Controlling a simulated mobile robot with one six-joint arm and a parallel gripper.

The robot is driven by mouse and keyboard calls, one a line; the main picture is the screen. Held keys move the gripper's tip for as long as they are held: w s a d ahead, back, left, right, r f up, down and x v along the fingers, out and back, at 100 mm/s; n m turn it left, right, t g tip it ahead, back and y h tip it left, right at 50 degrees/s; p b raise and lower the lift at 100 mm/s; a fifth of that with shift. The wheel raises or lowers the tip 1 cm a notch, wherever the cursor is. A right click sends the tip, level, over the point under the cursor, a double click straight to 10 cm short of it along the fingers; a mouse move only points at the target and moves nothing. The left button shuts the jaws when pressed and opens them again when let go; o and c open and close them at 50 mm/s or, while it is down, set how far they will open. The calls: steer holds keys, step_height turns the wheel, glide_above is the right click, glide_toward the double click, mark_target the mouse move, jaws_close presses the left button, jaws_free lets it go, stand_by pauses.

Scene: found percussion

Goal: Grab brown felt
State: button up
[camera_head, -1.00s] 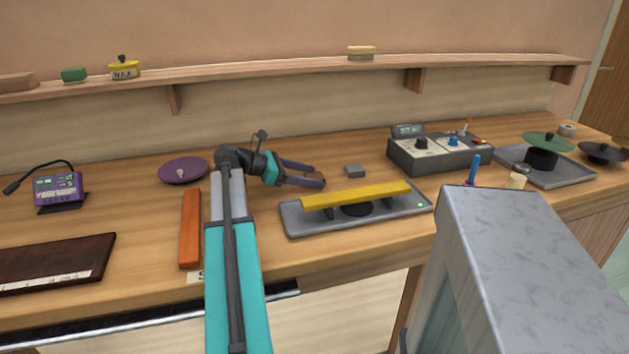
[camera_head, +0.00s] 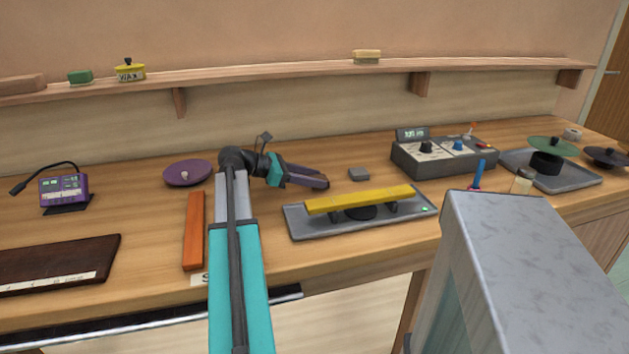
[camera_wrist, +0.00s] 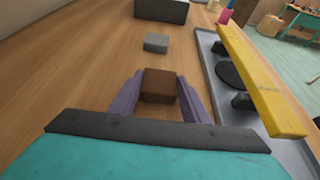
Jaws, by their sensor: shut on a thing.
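The brown felt (camera_wrist: 159,86) is a small brown block on the wooden bench, seen in the wrist view between my two purple fingers. My gripper (camera_wrist: 159,90) is shut on it, one finger against each side. In the head view my gripper (camera_head: 318,182) is low over the bench, just behind the grey tray with the yellow bar. The felt is mostly hidden by the fingers there. I cannot tell whether the felt is touching the bench.
A grey block (camera_head: 359,174) lies just beyond my gripper. The grey tray (camera_head: 300,225) with a yellow bar (camera_head: 360,199) is close on the right. An orange bar (camera_head: 194,230) and a purple disc (camera_head: 187,173) lie to the left. A control box (camera_head: 443,158) stands farther right.

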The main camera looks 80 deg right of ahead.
steer(key=shift+r, duration=1.55)
steer(key=w+a, duration=0.1)
steer(key=a, duration=0.4)
steer(key=a+r+p, duration=0.1)
steer(key=a, duration=0.4)
steer(key=w+a, duration=0.1)
steer(key=a, duration=0.5)
steer(key=shift+w+r, duration=0.25)
steer(key=shift+w, duration=0.05)
steer(key=shift+d, duration=0.1)
